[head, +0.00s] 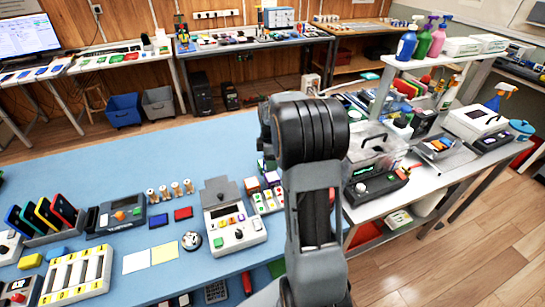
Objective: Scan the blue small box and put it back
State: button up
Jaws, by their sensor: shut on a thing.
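My arm rises through the middle of the head view and bends over at a thick black joint; my gripper does not show, and what it holds cannot be seen. A small flat blue box (158,221) lies on the blue table (100,172), left of a similar red one. Whether it is the task's box, I cannot tell. Several small coloured boxes (266,183) stand just left of my arm, partly hidden by it. A white device with coloured buttons (235,228) stands left of my arm. I cannot tell for certain which device is the scanner.
A rack of coloured phones (45,215), a dark device with an orange button (120,215) and a white slotted tray (77,277) stand at left. The table's back left is clear. A side bench (425,187) with devices and bottles stands at right.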

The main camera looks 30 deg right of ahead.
jog(key=m, duration=0.1)
jog(key=w+m, duration=0.1)
jog(key=m, duration=0.1)
jog(key=shift+w+d+f+m, duration=0.2)
jog(key=shift+w+m, duration=0.1)
jog(key=shift+w, duration=0.05)
jog(key=m, duration=0.1)
jog(key=w+m, duration=0.1)
jog(key=m, duration=0.1)
jog(key=shift+w+d+f+m+p, duration=0.15)
jog(key=shift+d+m+p, duration=0.05)
jog(key=shift+m+p, duration=0.15)
jog(key=shift+w+d+f+m+b, duration=0.1)
jog(key=shift+w+f+m+b, duration=0.15)
jog(key=shift+f+m+b, duration=0.7)
jog(key=shift+w+d+f+m+b, duration=0.15)
jog(key=shift+f+m, duration=0.25)
jog(key=shift+m, duration=1.1)
jog(key=shift+w+d+f+m+b, duration=0.1)
jog(key=shift+w+f+m+b, duration=0.2)
jog(key=shift+f+m+b, duration=0.65)
jog(key=shift+r+p, duration=0.25)
jog(key=shift+p, duration=0.05)
jog(key=shift+a, duration=0.1)
